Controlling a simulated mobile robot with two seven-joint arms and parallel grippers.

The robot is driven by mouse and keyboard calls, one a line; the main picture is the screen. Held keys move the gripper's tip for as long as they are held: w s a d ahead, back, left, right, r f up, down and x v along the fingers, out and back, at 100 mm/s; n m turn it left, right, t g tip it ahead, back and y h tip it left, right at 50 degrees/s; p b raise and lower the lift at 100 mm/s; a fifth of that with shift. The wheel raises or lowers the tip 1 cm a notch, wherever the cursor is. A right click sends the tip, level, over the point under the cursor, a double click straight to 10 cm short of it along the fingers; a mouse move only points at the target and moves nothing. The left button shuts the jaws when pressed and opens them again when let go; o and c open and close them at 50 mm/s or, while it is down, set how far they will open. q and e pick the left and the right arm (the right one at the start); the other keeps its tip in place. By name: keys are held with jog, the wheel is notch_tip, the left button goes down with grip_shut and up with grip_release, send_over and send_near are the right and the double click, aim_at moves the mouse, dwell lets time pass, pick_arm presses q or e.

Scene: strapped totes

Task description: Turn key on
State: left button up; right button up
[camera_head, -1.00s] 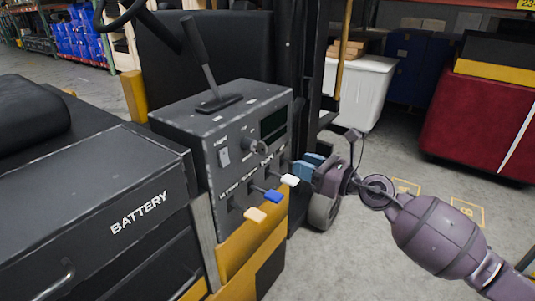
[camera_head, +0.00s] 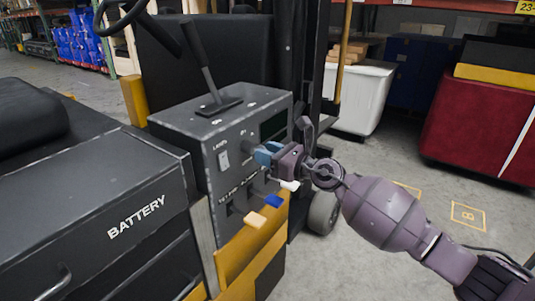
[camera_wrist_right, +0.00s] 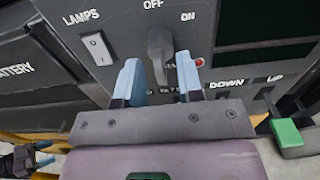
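The grey control panel (camera_head: 232,183) of the vehicle carries a dark key knob, seen in the right wrist view (camera_wrist_right: 160,50) below the word OFF, with ON to its right. The knob stands roughly upright. My right gripper (camera_head: 264,153) is at the panel front, over the knob in the head view. In the right wrist view its two blue fingers (camera_wrist_right: 158,68) are apart, one on each side of the knob; I cannot tell whether they touch it. My left gripper (camera_wrist_right: 42,153) shows small at the lower left of that view, fingers apart and empty.
A lamps switch (camera_wrist_right: 97,48) is left of the knob. White (camera_head: 289,185), blue (camera_head: 272,201) and orange (camera_head: 255,218) levers stick out just below my right gripper. A green lever (camera_wrist_right: 287,134) shows at the right wrist view's right. The battery box (camera_head: 90,200) is at the left.

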pick_arm(q)
jog(key=shift+w+r, duration=0.15)
pick_arm(e)
jog(key=c, duration=0.6)
grip_shut()
